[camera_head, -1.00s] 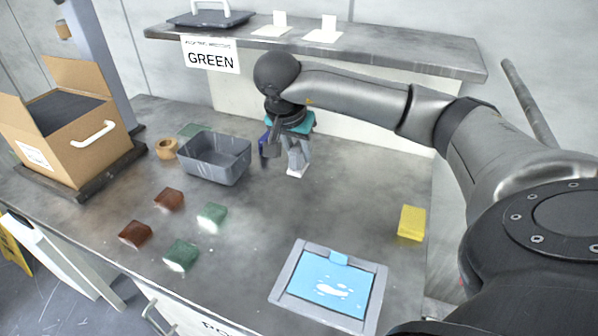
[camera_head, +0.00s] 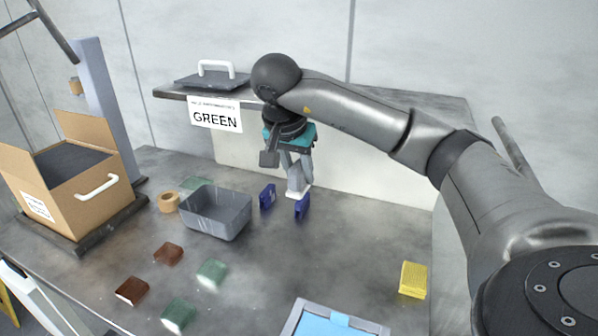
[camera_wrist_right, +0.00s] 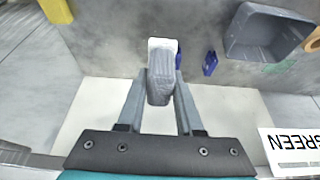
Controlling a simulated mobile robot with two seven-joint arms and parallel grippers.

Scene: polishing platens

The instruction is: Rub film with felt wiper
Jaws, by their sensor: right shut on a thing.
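My right gripper (camera_head: 296,176) is shut on a felt wiper, with a grey body (camera_wrist_right: 160,85) and a white pad (camera_wrist_right: 163,45) at its far end. In the head view the white pad (camera_head: 297,193) points down and appears to be held above the grey worktop. The fingers lie along both sides of the grey body. The blue film (camera_head: 328,328) lies in a grey frame (camera_head: 300,314) at the bottom edge of the head view, mostly cut off. My left gripper is not in view.
Two dark blue pieces (camera_head: 267,196) stand near the wiper, beside a grey bin (camera_head: 217,213). A yellow sponge (camera_head: 413,280) lies at right. Brown (camera_head: 168,253) and green blocks (camera_head: 212,273) lie at front left. A cardboard box (camera_head: 75,195) stands at left. A shelf (camera_head: 420,98) runs behind.

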